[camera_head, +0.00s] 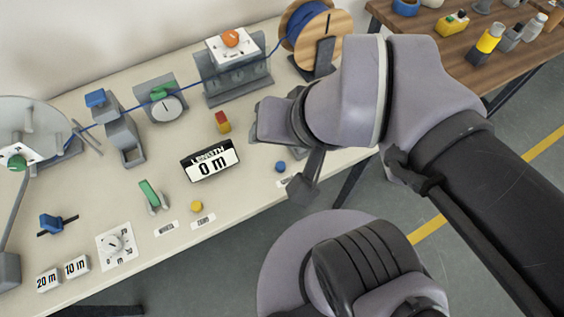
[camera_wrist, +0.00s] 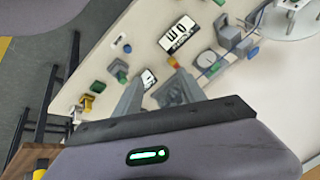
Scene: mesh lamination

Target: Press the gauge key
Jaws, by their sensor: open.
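A dial gauge (camera_head: 165,107) with a green knob stands at the back of the bench. It also shows in the wrist view (camera_wrist: 208,60). A yellow button (camera_head: 196,206) and a blue button (camera_head: 280,167) sit near the front edge, beside small label plates. My gripper (camera_wrist: 154,76) is open and empty, its two fingers apart above the bench. In the head view it is over the bench's right part, right of the length display (camera_head: 211,160), which reads 0 m.
A red and yellow block (camera_head: 222,122) stands behind the display. A green lever (camera_head: 150,195), a white knob plate (camera_head: 117,244) and a blue slider (camera_head: 51,223) are at left. A wooden spool (camera_head: 305,28) stands at the back. A wooden table (camera_head: 468,62) is at right.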

